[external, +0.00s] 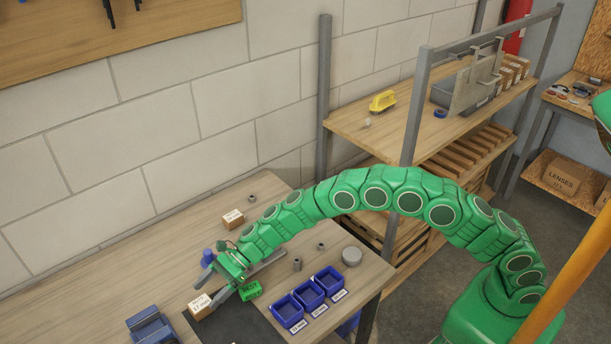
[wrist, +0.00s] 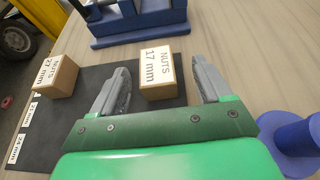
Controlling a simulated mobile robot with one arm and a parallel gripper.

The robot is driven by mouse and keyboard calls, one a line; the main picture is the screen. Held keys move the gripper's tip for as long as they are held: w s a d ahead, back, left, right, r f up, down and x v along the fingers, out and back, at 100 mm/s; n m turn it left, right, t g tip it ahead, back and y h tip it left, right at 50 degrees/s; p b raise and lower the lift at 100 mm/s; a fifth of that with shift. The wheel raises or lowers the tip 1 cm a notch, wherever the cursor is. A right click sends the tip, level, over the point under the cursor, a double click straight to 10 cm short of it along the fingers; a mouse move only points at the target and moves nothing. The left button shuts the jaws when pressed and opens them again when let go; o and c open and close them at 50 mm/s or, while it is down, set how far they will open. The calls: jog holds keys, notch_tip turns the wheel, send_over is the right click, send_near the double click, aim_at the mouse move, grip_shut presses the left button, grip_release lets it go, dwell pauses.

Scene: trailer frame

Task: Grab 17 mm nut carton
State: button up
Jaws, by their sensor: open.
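The 17 mm nut carton (wrist: 158,78) is a small brown box with a white label reading "NUTS 17 mm". In the wrist view it stands upright between the two grey fingers of my gripper (wrist: 162,85), with gaps on both sides. It rests at the edge of a dark mat (wrist: 98,118). In the external view the carton (external: 200,306) is at the lower left, just beyond my gripper (external: 218,284). My gripper is open and holds nothing. A similar carton labelled "NUTS 27 mm" (wrist: 57,76) is to the left in the wrist view.
A blue vise-like fixture (external: 151,326) stands beyond the carton. A blue round-based piece (wrist: 292,140) is close on the right in the wrist view. Another carton (external: 233,219) sits farther back.

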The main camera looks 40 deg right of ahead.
aim_at(200, 303)
jog(key=shift+s+x, duration=0.1)
jog(key=shift+x, duration=1.5)
jog(key=shift+s+x, duration=0.15)
jog(key=shift+x, duration=1.4)
jog(key=shift+f, duration=0.2)
jog(key=c, duration=1.2)
jog(key=shift+r, duration=0.1)
